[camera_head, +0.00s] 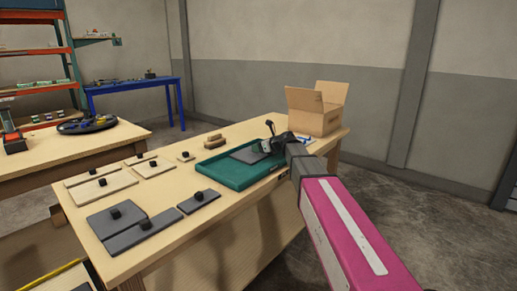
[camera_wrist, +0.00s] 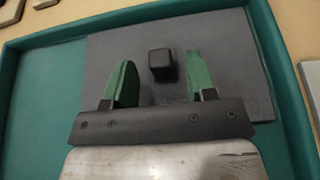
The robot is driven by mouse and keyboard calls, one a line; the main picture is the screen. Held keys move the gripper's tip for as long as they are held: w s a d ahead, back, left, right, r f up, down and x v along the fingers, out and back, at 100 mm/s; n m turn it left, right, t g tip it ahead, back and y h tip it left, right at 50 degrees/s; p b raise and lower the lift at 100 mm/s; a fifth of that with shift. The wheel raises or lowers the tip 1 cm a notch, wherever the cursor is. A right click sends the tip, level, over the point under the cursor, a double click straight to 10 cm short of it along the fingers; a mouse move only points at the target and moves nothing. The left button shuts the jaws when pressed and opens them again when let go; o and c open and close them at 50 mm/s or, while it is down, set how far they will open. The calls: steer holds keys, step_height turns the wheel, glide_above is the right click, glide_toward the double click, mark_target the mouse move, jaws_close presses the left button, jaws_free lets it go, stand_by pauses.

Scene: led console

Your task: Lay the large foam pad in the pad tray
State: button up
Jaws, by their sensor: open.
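The green pad tray (camera_head: 222,174) stands on the wooden table, and its green wall shows in the wrist view (camera_wrist: 150,12). A broad dark grey pad (camera_head: 247,155) with a black knob lies inside the tray, seemingly flat; it fills much of the wrist view (camera_wrist: 230,60). My gripper (camera_head: 268,146) is over this pad. In the wrist view its green fingers (camera_wrist: 160,80) are open, with the knob between and slightly beyond them, no contact visible. Another broad grey pad (camera_head: 100,222) lies on the table at left. I cannot tell which is the large one.
A longer grey pad (camera_head: 150,236) and a small grey pad (camera_head: 192,205) lie left of the tray. Several pale wooden boards with knobs (camera_head: 104,189) lie behind them. An open cardboard box (camera_head: 314,119) stands at the table's far right end.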

steer(key=v, duration=1.1)
steer(key=shift+r, duration=0.15)
